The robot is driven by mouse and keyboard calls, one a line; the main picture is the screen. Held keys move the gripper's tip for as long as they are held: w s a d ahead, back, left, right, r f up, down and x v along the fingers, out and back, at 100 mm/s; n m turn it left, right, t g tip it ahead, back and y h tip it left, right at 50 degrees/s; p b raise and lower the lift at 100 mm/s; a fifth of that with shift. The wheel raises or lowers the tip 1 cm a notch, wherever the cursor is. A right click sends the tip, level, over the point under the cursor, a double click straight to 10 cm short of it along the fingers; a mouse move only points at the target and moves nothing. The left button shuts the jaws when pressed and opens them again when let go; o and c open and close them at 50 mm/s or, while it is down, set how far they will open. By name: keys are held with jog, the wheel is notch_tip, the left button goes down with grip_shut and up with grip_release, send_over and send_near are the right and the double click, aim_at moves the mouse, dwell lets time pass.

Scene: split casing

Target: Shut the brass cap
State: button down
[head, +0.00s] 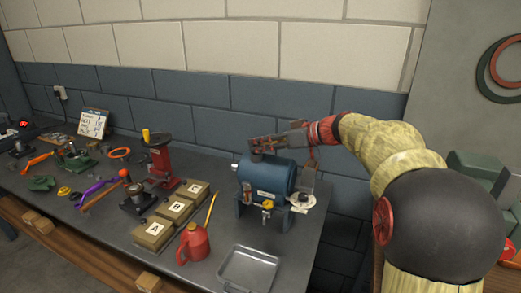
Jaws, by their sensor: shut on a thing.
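A blue casing (268,178) with a rounded barrel stands on the bench on a blue foot. A small brass-coloured fitting (267,205), which may be the brass cap, sits low on its front. My gripper (264,146) reaches in from the right and is over the top of the casing. It is shut on a dark part there, too small and partly hidden by the fingers to name surely. A pale round piece (301,199) is at the casing's right end.
A metal tray (231,286) and a red can (194,243) stand in front of the casing. Blocks lettered A, B and C (154,232) and a red press (160,165) are to the left. A wall rises close behind the bench.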

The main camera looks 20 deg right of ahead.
jog(key=shift+d+r+n+t, duration=0.1)
jog(key=shift+d+n+t, duration=0.05)
jog(key=shift+n+t, duration=0.15)
dwell(0.4)
jog(key=c, duration=2.1)
grip_release()
jog(key=shift+c, duration=0.2)
jog(key=shift+o, duration=1.2)
jog(key=shift+d, duration=0.1)
jog(key=shift+o, duration=0.7)
jog(key=shift+f, duration=0.2)
jog(key=v, duration=1.2)
jog(key=shift+a+r, duration=0.15)
jog(key=shift+a, duration=0.05)
